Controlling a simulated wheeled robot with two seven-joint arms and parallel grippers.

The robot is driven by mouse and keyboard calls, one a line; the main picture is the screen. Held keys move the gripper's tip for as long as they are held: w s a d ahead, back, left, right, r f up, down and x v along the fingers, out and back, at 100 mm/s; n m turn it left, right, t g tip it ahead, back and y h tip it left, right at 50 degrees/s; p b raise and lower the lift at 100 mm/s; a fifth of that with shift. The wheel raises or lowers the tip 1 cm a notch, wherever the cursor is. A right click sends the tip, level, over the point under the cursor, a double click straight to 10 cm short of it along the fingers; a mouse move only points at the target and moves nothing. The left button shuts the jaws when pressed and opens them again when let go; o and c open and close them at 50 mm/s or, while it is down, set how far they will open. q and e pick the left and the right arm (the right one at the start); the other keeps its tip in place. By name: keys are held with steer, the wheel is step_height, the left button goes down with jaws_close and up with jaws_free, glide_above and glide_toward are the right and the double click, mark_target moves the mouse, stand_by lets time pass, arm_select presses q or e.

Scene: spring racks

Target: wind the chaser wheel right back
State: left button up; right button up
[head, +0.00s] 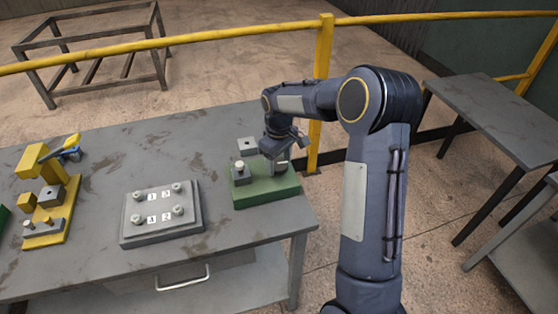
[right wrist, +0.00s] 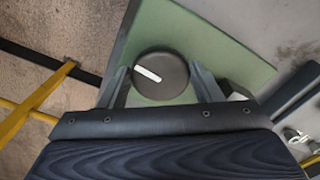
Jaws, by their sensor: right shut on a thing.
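The chaser wheel (right wrist: 165,88) is a dark round knob with a white pointer mark, seen from above in the right wrist view. The mark slants slightly, from upper left to lower right in that view. The wheel sits on a green base (head: 262,202), which stands on the table's right part. My right gripper (right wrist: 160,78) has one finger on each side of the wheel and is shut on it. In the head view my right gripper (head: 279,153) reaches down over the green base and partly hides the wheel. My left gripper is not in view.
On the green base, left of my gripper, stands a grey block with a pale knob (head: 240,166). A grey plate (head: 160,232) with several numbered posts lies mid-table. A yellow clamp fixture (head: 60,225) stands at left. A yellow rail (head: 325,60) runs behind the table (head: 100,270).

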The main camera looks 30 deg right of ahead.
mark_target(279, 164)
steer(key=shift+r, duration=0.1)
stand_by(0.4)
steer(key=o, duration=1)
steer(key=shift+c, duration=0.2)
steer(key=shift+r+b, duration=0.3)
steer(key=shift+r, duration=3.55)
steer(key=s+a+r+m+t+y, duration=0.1)
steer(key=s+a+r, duration=0.15)
steer(key=s, duration=0.45)
steer(key=s+a+r+m+t+y, duration=0.1)
steer(key=s+r+t, duration=0.1)
steer(key=s+r, duration=0.35)
steer(key=s+a+f+m+t+y, duration=0.1)
steer(key=s+a+f, duration=0.2)
steer(key=s, duration=0.5)
steer(key=s+a+f+m+t, duration=0.1)
steer(key=s+a+f+m, duration=0.1)
steer(key=s+a, duration=0.3)
steer(key=s, duration=0.3)
steer(key=shift+f+m+t+y, duration=0.3)
steer(key=shift+f+y, duration=0.1)
